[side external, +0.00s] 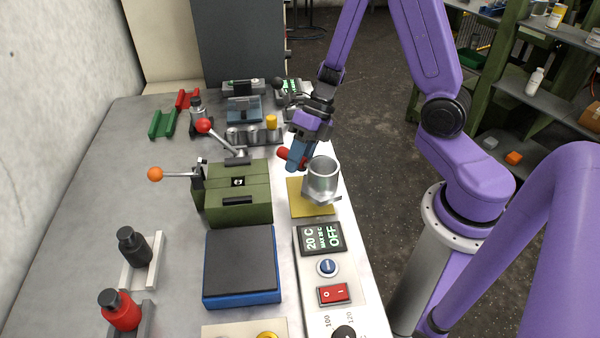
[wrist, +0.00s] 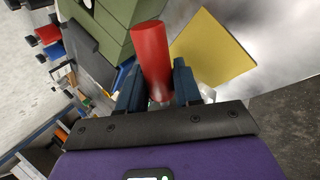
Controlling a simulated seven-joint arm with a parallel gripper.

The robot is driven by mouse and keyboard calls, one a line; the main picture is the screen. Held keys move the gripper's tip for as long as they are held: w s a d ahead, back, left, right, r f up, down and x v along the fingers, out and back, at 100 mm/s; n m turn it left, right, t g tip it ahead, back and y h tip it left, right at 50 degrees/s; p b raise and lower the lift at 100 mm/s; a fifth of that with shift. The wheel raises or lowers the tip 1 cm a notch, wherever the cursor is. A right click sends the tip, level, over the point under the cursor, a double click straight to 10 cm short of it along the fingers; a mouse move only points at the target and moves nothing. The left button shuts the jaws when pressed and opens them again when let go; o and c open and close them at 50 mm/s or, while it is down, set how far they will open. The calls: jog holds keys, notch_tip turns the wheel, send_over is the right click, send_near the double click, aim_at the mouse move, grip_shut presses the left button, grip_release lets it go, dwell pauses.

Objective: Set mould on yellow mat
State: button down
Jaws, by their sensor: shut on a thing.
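The mould is a silver metal cup (side external: 322,180) with a red handle (side external: 287,154). My gripper (side external: 299,158) is shut on the red handle, which also shows between the fingers in the wrist view (wrist: 151,55). The yellow mat (side external: 298,197) lies flat on the bench. In the side view the cup overlaps the mat's right part; I cannot tell whether it touches it. In the wrist view the mat (wrist: 212,50) is bare where visible, to the right of the handle. I cannot make out the cup there.
A green press (side external: 238,205) with levers stands left of the mat. A blue block with a dark top (side external: 240,262) is nearer the camera. A control panel (side external: 321,237) with display and switches lies just in front of the mat. A tray with a yellow piece (side external: 272,122) stands behind.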

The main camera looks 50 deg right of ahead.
jog(key=shift+f, duration=1.9)
jog(key=shift+f, duration=0.1)
jog(key=c, duration=0.8)
grip_release()
